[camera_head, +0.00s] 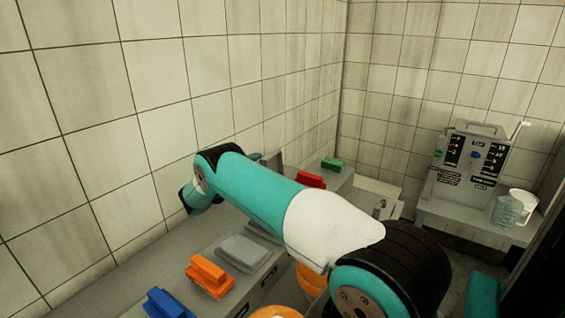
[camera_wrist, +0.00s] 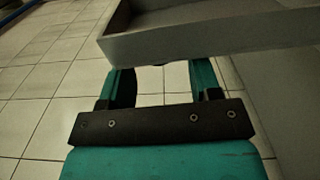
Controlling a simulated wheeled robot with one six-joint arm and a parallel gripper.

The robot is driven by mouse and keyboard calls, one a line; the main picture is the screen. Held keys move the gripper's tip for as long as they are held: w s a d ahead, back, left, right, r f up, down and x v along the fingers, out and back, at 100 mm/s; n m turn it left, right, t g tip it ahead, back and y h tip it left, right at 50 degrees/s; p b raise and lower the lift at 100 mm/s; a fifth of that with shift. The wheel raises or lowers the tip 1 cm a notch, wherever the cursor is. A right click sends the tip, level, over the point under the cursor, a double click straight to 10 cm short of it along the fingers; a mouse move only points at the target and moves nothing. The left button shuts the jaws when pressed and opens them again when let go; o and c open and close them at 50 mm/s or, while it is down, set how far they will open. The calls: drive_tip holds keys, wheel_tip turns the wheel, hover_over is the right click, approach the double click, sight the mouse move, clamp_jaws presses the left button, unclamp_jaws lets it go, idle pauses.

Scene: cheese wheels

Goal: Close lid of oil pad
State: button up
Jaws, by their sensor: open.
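My gripper (camera_wrist: 165,84) is open and empty in the wrist view, with its two teal and black fingers apart. A grey box-like edge (camera_wrist: 200,42) with a recessed top spans the upper part of that view, just beyond and above the fingertips; I cannot tell whether they touch it. In the head view my teal and white arm crosses the middle and hides most of my gripper. A small grey upright panel (camera_head: 275,158) shows behind the arm; I cannot tell whether it is the oil pad's lid. A pale box (camera_head: 376,193) sits right of the arm.
Blue (camera_head: 166,303), orange (camera_head: 209,275), grey (camera_head: 244,253), red (camera_head: 311,179) and green (camera_head: 333,164) blocks line the grey wall ledge (camera_head: 100,296). An orange bucket (camera_head: 309,277) is below. A control machine (camera_head: 469,163) and clear jug (camera_head: 508,211) stand right. Tiled floor (camera_wrist: 45,80) is open.

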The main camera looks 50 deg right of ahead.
drive_tip(key=shift+w+d, duration=0.15)
drive_tip(key=shift+d, duration=1.05)
drive_tip(key=shift+c, duration=0.3)
clamp_jaws()
drive_tip(key=shift+d, duration=0.1)
